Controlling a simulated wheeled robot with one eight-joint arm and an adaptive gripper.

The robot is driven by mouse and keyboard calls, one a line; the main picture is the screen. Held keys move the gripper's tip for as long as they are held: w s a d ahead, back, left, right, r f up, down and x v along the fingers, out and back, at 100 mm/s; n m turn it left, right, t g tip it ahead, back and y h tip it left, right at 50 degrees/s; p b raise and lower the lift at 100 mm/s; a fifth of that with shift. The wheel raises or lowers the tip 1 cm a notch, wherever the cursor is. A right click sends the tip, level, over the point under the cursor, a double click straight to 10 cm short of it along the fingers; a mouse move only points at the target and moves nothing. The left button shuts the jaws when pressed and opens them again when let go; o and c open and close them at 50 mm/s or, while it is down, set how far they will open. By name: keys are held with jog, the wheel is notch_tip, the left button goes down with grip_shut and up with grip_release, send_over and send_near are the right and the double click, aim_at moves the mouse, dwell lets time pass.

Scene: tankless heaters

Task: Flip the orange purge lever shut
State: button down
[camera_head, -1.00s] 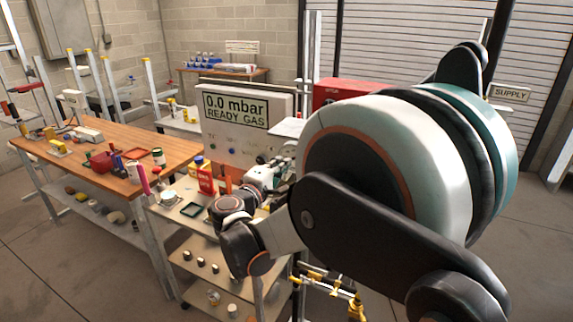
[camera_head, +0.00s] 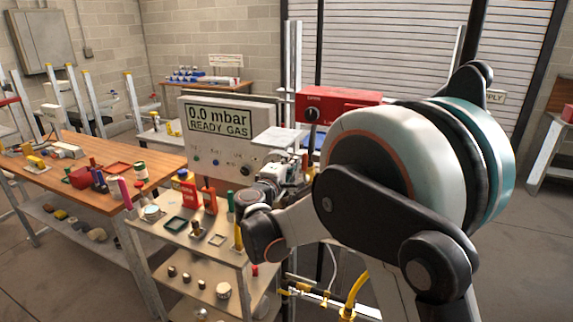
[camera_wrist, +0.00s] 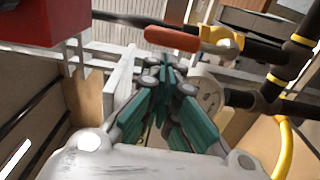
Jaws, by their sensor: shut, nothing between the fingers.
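An orange-red lever handle (camera_wrist: 172,40) lies nearly level across the upper middle of the wrist view. It meets a yellow valve body (camera_wrist: 224,42) at its right end, on dark piping. My gripper (camera_wrist: 166,78) has teal fingers drawn together, with nothing between them. Its tips appear just below the lever in the picture; a gap in depth cannot be judged. In the head view my arm reaches toward the meter panel (camera_head: 228,146), which reads "0.0 mbar READY GAS". The lever cannot be made out there.
A round gauge (camera_wrist: 208,92) sits close to the right of my fingers. Dark pipes with yellow bands and a yellow hose (camera_wrist: 284,145) run at the right. A red box (camera_wrist: 40,20) is at upper left. A loaded cart (camera_head: 150,232) and wooden bench (camera_head: 110,150) stand left.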

jog(key=shift+s+d+r+m, duration=0.15)
jog(key=shift+d+m, duration=0.3)
jog(key=shift+m, duration=0.25)
jog(key=s+d+f+m+b, duration=0.1)
jog(key=d+f+m+b, duration=0.1)
jog(key=d+m, duration=0.2)
jog(key=s+d+f+m+b, duration=0.2)
jog(key=d+m, duration=0.3)
jog(key=m, duration=0.6)
jog(key=shift+s+d+f+b, duration=0.25)
jog(key=shift+f+b, duration=0.05)
jog(key=shift+b, duration=0.4)
dwell(0.5)
jog(key=s+a+r+p, duration=0.1)
jog(key=s+a+p, duration=0.1)
jog(key=s, duration=0.3)
jog(key=s+a+r+p, duration=0.1)
jog(key=s+r+p, duration=0.1)
jog(key=s, duration=0.3)
jog(key=shift+s+a+r, duration=0.2)
jog(key=shift+a+r, duration=0.1)
jog(key=shift+a, duration=0.1)
